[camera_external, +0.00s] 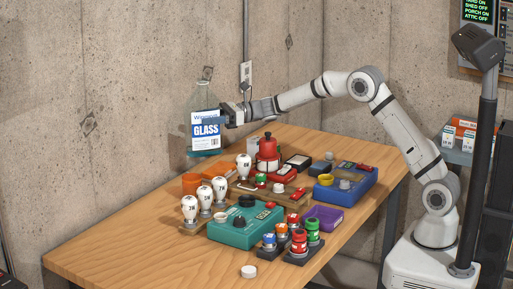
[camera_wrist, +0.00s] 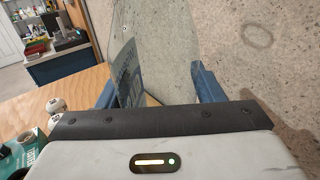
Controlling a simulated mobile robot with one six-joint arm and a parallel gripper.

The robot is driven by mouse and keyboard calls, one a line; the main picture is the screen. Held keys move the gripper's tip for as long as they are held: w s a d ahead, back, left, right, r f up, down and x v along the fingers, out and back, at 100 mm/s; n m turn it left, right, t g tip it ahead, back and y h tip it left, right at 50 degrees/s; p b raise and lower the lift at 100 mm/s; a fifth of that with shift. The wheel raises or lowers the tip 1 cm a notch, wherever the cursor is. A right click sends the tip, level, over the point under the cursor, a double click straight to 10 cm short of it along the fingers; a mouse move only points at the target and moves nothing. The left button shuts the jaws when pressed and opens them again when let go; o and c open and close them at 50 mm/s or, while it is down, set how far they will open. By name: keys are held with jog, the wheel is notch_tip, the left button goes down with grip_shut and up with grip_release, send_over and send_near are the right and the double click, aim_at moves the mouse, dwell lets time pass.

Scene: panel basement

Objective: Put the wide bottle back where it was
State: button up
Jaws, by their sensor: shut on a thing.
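The wide bottle (camera_external: 201,104) is clear, with a white and blue label reading GLASS and some bluish liquid at its bottom. It is upright in the air over the far part of the wooden table, in front of the concrete wall. My gripper (camera_external: 222,117) is shut on it from the right side, at about the label's height. In the wrist view the bottle (camera_wrist: 155,45) fills the space between the two blue fingers of my gripper (camera_wrist: 155,85). Its base is clear of the table in the external view.
The wooden table (camera_external: 120,240) has free room at its left and front. White bulbs (camera_external: 190,208), a red kettle-like thing (camera_external: 268,150), a teal box (camera_external: 245,227), a blue box (camera_external: 345,185) and a purple box (camera_external: 325,218) crowd its middle.

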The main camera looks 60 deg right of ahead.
aim_at(207, 104)
notch_tip(207, 104, up, 4)
jog(key=shift+r, duration=0.15)
jog(key=shift+s+a+r, duration=0.1)
jog(key=shift+a, duration=0.15)
jog(key=s+a+n+g+y+b, duration=0.1)
jog(key=s+a+n+g, duration=0.25)
jog(key=s+a, duration=0.85)
jog(key=s+a+n+g+y+b, duration=0.15)
jog(key=s+a+g, duration=0.35)
jog(key=a, duration=1.2)
jog(key=s+a+n+g+y+b, duration=0.1)
jog(key=s+a+n+g, duration=0.25)
jog(key=s+a, duration=0.85)
jog(key=shift+m, duration=0.25)
jog(key=w+a+f, duration=0.1)
jog(key=f, duration=0.4)
jog(key=w+f, duration=0.1)
jog(key=f, duration=0.4)
jog(key=w+a+f, duration=0.1)
jog(key=f, duration=0.4)
jog(key=shift+w+a, duration=0.35)
